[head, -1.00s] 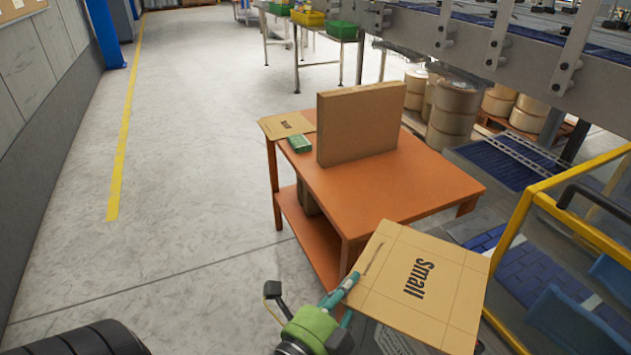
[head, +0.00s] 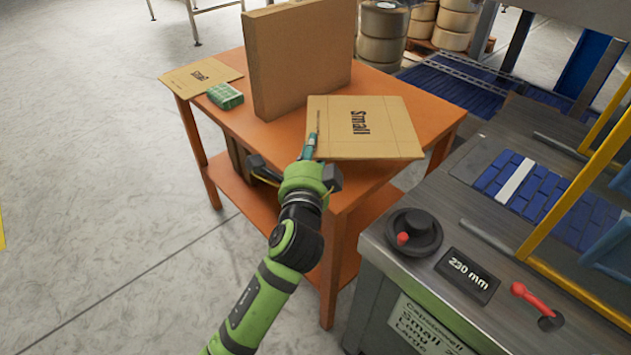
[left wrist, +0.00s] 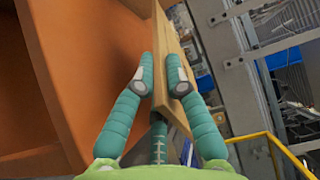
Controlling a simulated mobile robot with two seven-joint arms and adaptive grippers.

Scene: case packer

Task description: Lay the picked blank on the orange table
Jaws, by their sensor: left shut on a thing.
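A flat tan cardboard blank (head: 380,133) marked "Small" is over the right front part of the orange table (head: 232,133) in the head view. My left gripper (head: 311,146) is shut on the blank's near left edge. In the left wrist view the blank (left wrist: 171,45) shows nearly edge-on between the fingers (left wrist: 162,78), with the orange table (left wrist: 70,70) to the left. The blank looks roughly level and close to the tabletop; I cannot tell whether it touches. My right gripper is not in view.
A large upright brown carton (head: 300,60) stands on the table behind the blank. A green packet (head: 226,96) and another "Small" blank (head: 201,76) are at the left corner. A grey machine with a "230 mm" display (head: 468,275) and yellow frame (head: 570,215) is at the right.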

